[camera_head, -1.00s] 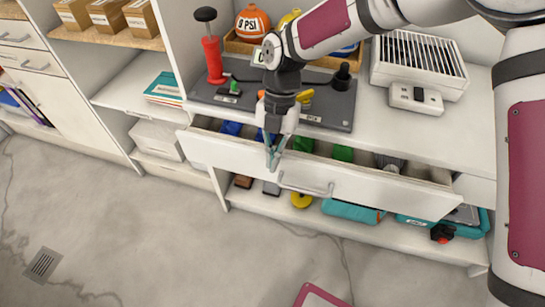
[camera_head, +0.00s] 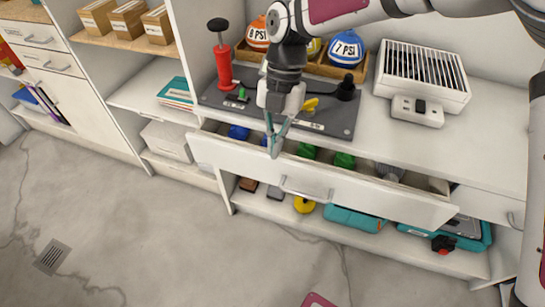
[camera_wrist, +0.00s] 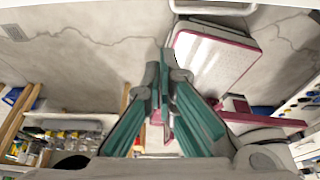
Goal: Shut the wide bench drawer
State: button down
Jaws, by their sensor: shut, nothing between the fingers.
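The wide bench drawer (camera_head: 330,190) stands open under the bench top in the head view. It has a white front and a bar handle (camera_head: 306,192). Blue and green items and a grey item lie inside. My gripper (camera_head: 273,152) points down at the left part of the drawer, near the top edge of its front. I cannot tell whether the fingertips touch the front. The teal fingers (camera_wrist: 168,108) are closed together and hold nothing in the wrist view. The drawer cannot be made out for sure in the wrist view.
A dark board (camera_head: 325,120) with a red pump (camera_head: 221,62) lies on the bench, beside a white slatted box (camera_head: 424,75). A shelf below the drawer holds teal cases (camera_head: 355,218) and a yellow round item (camera_head: 304,204). The floor (camera_head: 170,235) in front is clear.

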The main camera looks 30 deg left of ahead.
aim_at(246, 147)
jog(key=s+a+t+y+p, duration=0.1)
jog(key=s+a+t+p, duration=0.3)
jog(key=s+a+t, duration=0.4)
jog(key=shift+g, duration=0.7)
jog(key=shift+w+a+f+b, duration=0.2)
jog(key=shift+w+f+b, duration=0.3)
jog(key=shift+w+f, duration=0.7)
jog(key=shift+w+a+f+b, duration=0.15)
jog(key=shift+w+f+b, duration=0.4)
jog(key=shift+f, duration=1.2)
jog(key=shift+w+a+f+b, duration=0.2)
jog(key=shift+w+f+b, duration=0.2)
jog(key=shift+w+f, duration=0.85)
jog(key=shift+s+f, duration=0.2)
jog(key=shift+s, duration=0.05)
jog(key=shift+w+a, duration=0.3)
jog(key=shift+w, duration=0.8)
jog(key=shift+w+a, duration=0.25)
jog(key=shift+w, duration=0.8)
